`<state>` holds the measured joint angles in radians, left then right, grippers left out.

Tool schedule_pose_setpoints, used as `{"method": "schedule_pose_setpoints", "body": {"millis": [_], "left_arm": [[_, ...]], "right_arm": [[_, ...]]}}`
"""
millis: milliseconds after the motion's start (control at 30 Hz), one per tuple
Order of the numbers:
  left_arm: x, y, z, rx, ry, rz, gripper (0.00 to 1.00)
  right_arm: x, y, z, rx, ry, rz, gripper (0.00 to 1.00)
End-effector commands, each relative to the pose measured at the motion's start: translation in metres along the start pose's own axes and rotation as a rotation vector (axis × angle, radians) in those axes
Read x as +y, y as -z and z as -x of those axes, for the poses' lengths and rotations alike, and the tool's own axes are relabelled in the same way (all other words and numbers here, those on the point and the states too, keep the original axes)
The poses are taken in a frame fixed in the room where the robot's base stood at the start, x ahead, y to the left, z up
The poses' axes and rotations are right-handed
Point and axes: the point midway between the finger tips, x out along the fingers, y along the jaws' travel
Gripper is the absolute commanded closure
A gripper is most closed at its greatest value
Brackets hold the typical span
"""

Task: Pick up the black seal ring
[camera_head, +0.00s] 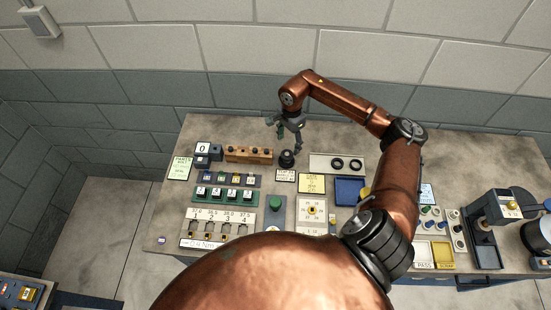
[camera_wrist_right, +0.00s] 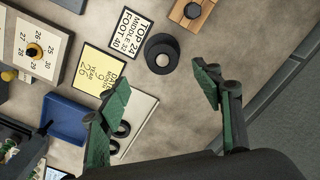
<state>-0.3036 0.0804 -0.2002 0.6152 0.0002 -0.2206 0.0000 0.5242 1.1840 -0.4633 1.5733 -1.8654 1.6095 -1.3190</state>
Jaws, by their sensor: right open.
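Two black seal rings lie side by side on a pale tray (camera_head: 319,160), the left ring (camera_head: 337,163) and the right ring (camera_head: 357,164). In the right wrist view the rings (camera_wrist_right: 122,129) (camera_wrist_right: 113,147) show beside my left-hand finger, which partly covers the tray. I cannot tell which ring is meant. My right gripper (camera_head: 283,136) is open and empty, above the back of the table, to the left of the rings. Its green-padded fingers stand wide apart in the right wrist view (camera_wrist_right: 158,74). My left gripper is out of view.
A round black stand with a knob (camera_head: 287,159) is below my right gripper; a wooden block with pegs (camera_head: 249,155) is left of it. A blue tray (camera_head: 349,191) and yellow card (camera_head: 311,183) lie in front of the rings. The wall rises behind the table.

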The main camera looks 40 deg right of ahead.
Motion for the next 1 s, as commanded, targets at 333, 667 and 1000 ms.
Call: {"method": "schedule_pose_setpoints", "body": {"millis": [333, 667, 1000], "left_arm": [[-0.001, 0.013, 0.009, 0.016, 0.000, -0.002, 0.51], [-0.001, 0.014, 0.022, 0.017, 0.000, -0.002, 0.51], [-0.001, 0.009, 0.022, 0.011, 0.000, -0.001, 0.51]], "right_arm": [[0.000, -0.001, -0.029, 0.011, -0.009, 0.013, 0.41], [-0.001, 0.004, -0.071, 0.011, -0.007, 0.013, 0.41], [-0.001, 0.005, -0.074, 0.012, -0.006, 0.014, 0.45]]}}
